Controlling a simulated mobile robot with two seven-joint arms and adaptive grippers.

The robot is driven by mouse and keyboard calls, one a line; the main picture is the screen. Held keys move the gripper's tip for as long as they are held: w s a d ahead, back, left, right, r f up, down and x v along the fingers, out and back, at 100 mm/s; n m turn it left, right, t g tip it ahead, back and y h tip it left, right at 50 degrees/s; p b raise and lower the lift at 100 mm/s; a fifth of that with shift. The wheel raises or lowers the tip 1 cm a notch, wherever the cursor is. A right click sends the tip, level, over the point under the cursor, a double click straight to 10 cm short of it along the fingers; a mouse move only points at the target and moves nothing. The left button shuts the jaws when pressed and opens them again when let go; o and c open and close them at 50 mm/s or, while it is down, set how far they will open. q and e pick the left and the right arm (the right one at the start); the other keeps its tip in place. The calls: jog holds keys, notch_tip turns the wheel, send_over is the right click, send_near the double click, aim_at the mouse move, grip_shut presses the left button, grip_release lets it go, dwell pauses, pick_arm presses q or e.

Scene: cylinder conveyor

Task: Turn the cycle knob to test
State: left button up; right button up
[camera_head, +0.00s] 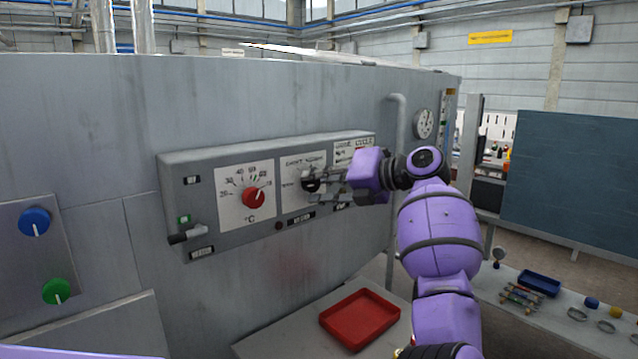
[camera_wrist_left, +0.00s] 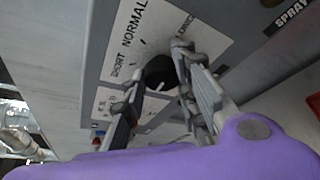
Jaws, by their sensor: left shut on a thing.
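The black cycle knob (camera_head: 311,181) sits on a white dial plate on the grey control panel, right of the red temperature knob. My left gripper (camera_head: 318,181) reaches it from the right, and its fingers hide part of it. In the left wrist view the knob (camera_wrist_left: 160,72) lies between the two fingers of my left gripper (camera_wrist_left: 153,88), which is shut on it. A white mark shows on the knob. My right gripper is out of view.
The red temperature knob (camera_head: 254,197) and a dark lever (camera_head: 186,236) are on the same panel. Blue (camera_head: 34,221) and green (camera_head: 56,291) knobs are at the far left. A red tray (camera_head: 360,318) lies on the surface below. A grey pipe (camera_head: 399,125) runs right of the panel.

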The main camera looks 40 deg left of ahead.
pick_arm(q)
jog(key=shift+s+r, duration=0.1)
jog(key=shift+r, duration=0.3)
jog(key=o, duration=0.9)
jog(key=shift+o, duration=0.8)
jog(key=shift+s, duration=0.2)
jog(key=shift+w+f, duration=0.2)
jog(key=v, duration=1.2)
jog(key=shift+d, duration=0.1)
